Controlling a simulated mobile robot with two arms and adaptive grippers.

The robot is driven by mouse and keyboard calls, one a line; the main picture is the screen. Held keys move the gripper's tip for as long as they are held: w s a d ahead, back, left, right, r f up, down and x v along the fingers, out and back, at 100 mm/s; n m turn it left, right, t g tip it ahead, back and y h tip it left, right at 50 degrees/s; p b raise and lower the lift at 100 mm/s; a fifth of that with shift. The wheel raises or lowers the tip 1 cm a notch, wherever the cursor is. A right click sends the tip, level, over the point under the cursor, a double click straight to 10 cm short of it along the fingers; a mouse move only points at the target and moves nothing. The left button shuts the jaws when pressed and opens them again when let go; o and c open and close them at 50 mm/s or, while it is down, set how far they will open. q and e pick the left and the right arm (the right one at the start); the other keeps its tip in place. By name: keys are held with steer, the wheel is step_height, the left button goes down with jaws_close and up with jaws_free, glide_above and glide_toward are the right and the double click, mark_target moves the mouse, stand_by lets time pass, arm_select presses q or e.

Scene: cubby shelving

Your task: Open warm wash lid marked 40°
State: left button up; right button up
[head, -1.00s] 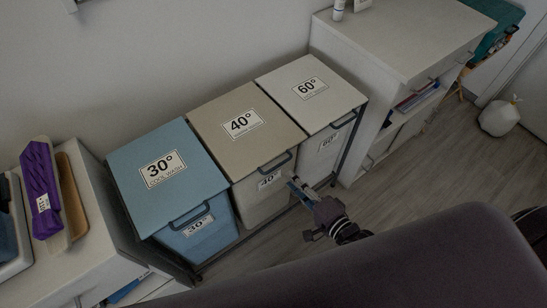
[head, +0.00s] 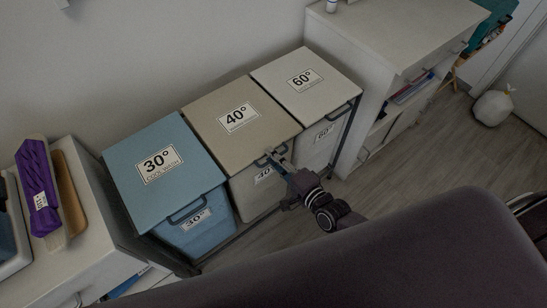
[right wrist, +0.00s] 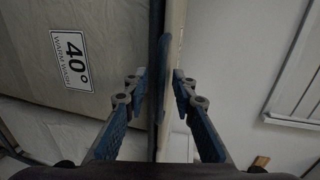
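The beige lid marked 40° (head: 215,140) lies closed on the middle hamper, whose front (head: 252,197) also carries a 40° label. A dark handle (head: 285,152) sits at the lid's front edge. My right gripper (head: 274,160) is at this handle. In the right wrist view, the right gripper's fingers (right wrist: 160,92) are apart, one on each side of the dark handle bar (right wrist: 157,40) and beside the pale lid edge (right wrist: 177,30). The 40° warm wash label (right wrist: 71,61) shows left of them. Firm contact cannot be told. My left gripper is not in view.
The blue 30° lid (head: 190,190) is closed on the left, and the white 60° lid (head: 325,95) is closed on the right. A white cabinet (head: 385,50) stands right of the hampers. Free floor (head: 420,160) lies in front of it.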

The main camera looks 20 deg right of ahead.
steer(key=shift+c, duration=0.5)
steer(key=c, duration=0.5)
jaws_close()
steer(key=shift+s+f, duration=0.1)
steer(key=shift+f, duration=0.05)
